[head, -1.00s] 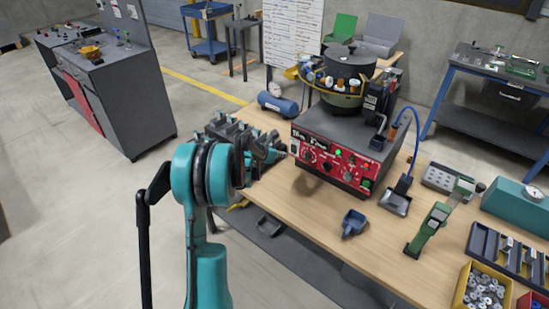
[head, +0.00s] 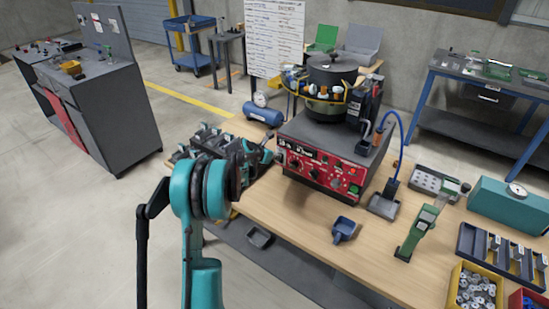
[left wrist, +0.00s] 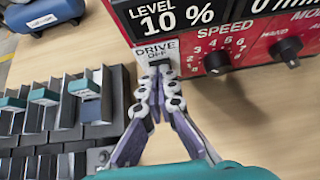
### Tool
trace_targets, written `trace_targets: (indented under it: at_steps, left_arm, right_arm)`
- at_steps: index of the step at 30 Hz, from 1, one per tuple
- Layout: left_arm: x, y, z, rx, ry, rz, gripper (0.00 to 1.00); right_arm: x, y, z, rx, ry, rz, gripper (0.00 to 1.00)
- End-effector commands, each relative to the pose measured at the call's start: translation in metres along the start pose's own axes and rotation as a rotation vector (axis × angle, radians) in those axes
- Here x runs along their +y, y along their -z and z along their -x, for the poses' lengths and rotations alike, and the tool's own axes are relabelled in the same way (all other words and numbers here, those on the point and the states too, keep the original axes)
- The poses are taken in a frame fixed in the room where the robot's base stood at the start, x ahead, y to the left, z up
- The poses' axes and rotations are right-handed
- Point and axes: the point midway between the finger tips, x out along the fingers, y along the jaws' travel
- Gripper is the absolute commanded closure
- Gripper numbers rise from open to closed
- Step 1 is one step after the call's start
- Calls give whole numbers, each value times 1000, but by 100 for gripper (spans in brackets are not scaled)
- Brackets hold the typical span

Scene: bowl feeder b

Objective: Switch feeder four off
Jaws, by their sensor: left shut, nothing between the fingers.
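The bowl feeder's red control panel (head: 320,170) faces the bench's front, below the dark bowl (head: 328,95). In the left wrist view, a pale plate (left wrist: 153,49) marked DRIVE and OFF sits at the panel's lower left, with a small dark switch at its lower edge, mostly hidden by my fingertips. My left gripper (left wrist: 160,70) is shut and empty, its tips right at that plate; I cannot tell whether they touch. It also shows in the head view (head: 274,157) at the panel's left end. No feeder number is legible. My right gripper is not in view.
A grey block rack (left wrist: 60,110) stands close left of the gripper. A speed knob (left wrist: 216,62) is right of the plate.

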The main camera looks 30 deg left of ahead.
Motion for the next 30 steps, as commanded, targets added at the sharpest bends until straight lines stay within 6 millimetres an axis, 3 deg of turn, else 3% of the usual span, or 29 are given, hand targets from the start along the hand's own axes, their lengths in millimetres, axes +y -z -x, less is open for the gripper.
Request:
trace_targets:
  at_steps: [16, 30]
  left_arm:
    - [0, -13, 10, 0, 1, 0, 100]
    - [2, -9, 16, 1, 2, -1, 100]
  right_arm:
    - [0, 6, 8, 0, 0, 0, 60]
    - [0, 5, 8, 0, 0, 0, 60]
